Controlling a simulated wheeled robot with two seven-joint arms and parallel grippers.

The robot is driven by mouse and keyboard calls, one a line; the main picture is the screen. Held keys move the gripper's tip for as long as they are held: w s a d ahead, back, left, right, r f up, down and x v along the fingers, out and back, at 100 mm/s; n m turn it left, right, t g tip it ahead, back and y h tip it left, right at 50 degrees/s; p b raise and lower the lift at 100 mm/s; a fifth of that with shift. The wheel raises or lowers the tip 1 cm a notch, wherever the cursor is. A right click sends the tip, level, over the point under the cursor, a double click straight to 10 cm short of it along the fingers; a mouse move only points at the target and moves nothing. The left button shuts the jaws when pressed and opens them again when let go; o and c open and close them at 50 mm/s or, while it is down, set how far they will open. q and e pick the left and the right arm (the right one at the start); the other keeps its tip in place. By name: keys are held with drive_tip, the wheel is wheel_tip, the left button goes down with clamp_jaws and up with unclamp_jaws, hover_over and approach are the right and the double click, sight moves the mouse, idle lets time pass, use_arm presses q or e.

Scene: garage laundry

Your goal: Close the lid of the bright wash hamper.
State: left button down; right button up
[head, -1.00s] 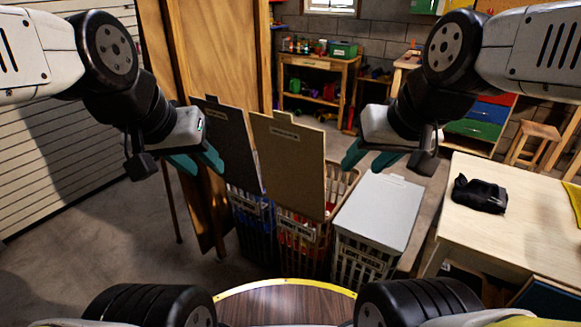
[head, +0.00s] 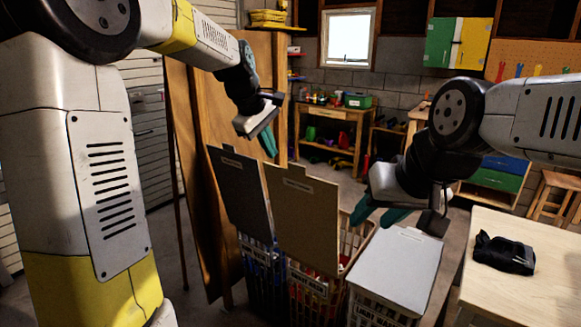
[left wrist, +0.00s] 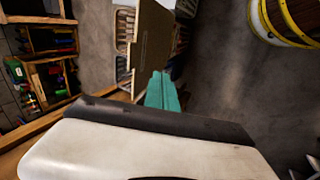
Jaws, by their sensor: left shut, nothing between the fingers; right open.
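Three hampers stand in a row in the head view. The middle one (head: 307,283), with colourful clothes inside, has its tan lid (head: 303,215) raised, standing nearly upright; its front label is too small to read, though it is likely the bright wash one. The left hamper's dark lid (head: 240,190) is also raised. My right gripper (head: 378,216) is open, above the white lid.
A wooden panel (head: 193,150) stands behind and left of the hampers. A pale table (head: 530,225) with a black item (head: 503,254) is at the right. A workbench (head: 328,128) stands at the back. Grey floor shows between the hampers and workbench.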

sight(292, 166)
use_arm(q)
drive_tip(key=shift+n, duration=0.4)
drive_tip(key=w+d+f, duration=0.1)
drive_tip(key=w+f, duration=0.1)
drive_tip(key=f, duration=0.1)
drive_tip(key=w+d+f, duration=0.2)
drive_tip(key=w+f, duration=0.1)
drive_tip(key=w+d+f, duration=0.2)
drive_tip(key=f, duration=0.1)
drive_tip(key=shift+w+f, duration=0.25)
drive_tip(key=shift+w, duration=0.15)
drive_tip(key=shift+w+d+r, duration=0.15)
drive_tip(key=shift+w+d, duration=0.25)
drive_tip(key=shift+w, duration=0.15)
